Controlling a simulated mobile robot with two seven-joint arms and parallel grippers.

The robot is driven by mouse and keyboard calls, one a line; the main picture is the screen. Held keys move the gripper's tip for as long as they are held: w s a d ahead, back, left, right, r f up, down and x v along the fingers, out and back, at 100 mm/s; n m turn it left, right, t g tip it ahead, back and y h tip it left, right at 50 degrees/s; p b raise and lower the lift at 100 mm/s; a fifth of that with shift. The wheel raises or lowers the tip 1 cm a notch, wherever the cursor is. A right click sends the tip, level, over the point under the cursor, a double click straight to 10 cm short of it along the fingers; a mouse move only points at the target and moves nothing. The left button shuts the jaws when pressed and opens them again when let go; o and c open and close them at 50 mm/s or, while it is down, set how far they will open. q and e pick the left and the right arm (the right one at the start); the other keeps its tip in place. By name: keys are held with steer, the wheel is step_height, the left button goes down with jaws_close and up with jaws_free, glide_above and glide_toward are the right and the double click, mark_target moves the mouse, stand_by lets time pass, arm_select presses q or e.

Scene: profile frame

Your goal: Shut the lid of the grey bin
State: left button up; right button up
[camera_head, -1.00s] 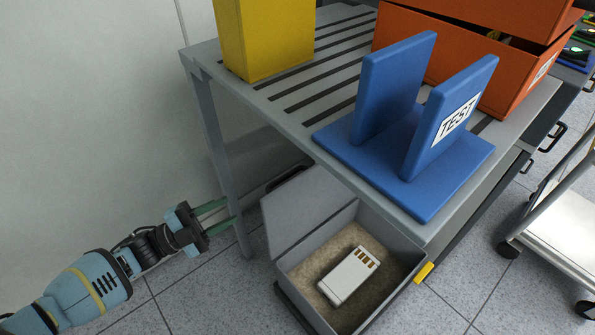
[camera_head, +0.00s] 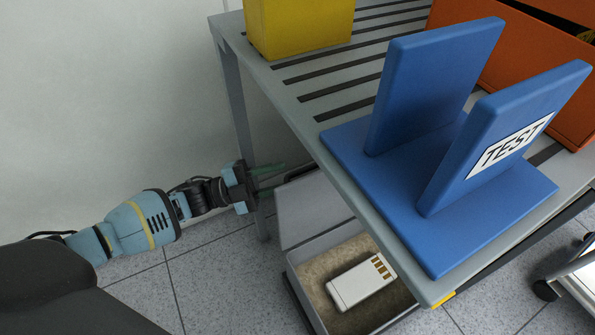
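The grey bin (camera_head: 298,281) stands low beneath the table's edge. Its lid (camera_head: 309,208) is open, raised on the side toward the wall. A white block with gold contacts (camera_head: 360,283) lies inside on a beige granular-looking bed. The table and blue stand hide the bin's right part. My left gripper (camera_head: 292,170) comes in from the left, just above and behind the raised lid's upper edge. Its two green fingers are apart with nothing visible between them. Their tips are near the table edge, and I cannot tell whether they touch the lid. My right gripper is not in view.
The slatted grey table (camera_head: 300,92) overhangs the bin, and its leg (camera_head: 238,105) stands behind my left gripper. On it are a blue stand marked TEST (camera_head: 440,225), a yellow container (camera_head: 300,28) and an orange box (camera_head: 530,65). Tiled floor (camera_head: 215,265) is clear left of the bin.

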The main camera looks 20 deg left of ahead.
mark_target(290, 174)
arm_select(q)
steer(key=shift+x, duration=2.45)
